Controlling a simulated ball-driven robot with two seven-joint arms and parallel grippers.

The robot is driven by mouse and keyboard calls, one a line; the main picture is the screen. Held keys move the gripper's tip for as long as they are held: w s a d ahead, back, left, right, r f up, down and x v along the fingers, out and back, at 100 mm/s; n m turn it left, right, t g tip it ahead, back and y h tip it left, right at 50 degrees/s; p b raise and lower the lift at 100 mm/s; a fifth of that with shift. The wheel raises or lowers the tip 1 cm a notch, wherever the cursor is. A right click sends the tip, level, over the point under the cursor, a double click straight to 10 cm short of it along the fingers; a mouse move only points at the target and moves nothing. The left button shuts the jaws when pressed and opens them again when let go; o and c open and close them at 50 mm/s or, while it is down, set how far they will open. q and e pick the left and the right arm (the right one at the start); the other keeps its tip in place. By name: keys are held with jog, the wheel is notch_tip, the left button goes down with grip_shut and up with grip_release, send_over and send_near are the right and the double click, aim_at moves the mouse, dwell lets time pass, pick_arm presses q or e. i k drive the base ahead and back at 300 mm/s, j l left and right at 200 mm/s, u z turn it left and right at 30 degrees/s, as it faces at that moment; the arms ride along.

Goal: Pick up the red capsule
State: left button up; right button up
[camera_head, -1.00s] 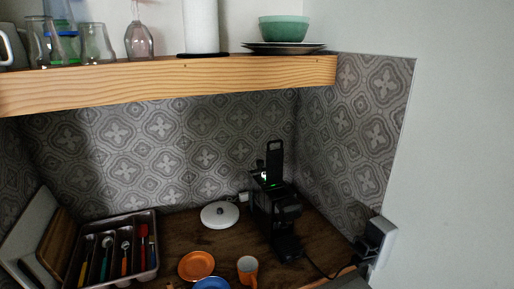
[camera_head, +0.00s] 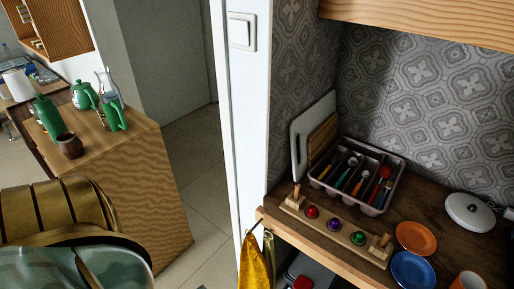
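A red capsule (camera_head: 311,212) sits in the left part of a light wooden holder (camera_head: 322,230) near the front edge of the wood counter. A purple capsule (camera_head: 334,224) and a green capsule (camera_head: 357,238) sit to its right in the same holder. A wooden peg stands at each end of the holder. Neither of my grippers is in view.
A cutlery tray (camera_head: 393,184) stands right behind the holder, with boards (camera_head: 301,148) to its left. An orange plate (camera_head: 416,238), a blue plate (camera_head: 411,271) and a white lid (camera_head: 470,211) lie to the right. A yellow cloth (camera_head: 256,263) hangs below the counter's left corner.

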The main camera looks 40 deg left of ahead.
aim_at(312, 212)
jog(key=u, duration=0.9)
jog(key=z, duration=1.6)
jog(key=u, duration=1.55)
jog(key=j, duration=0.15)
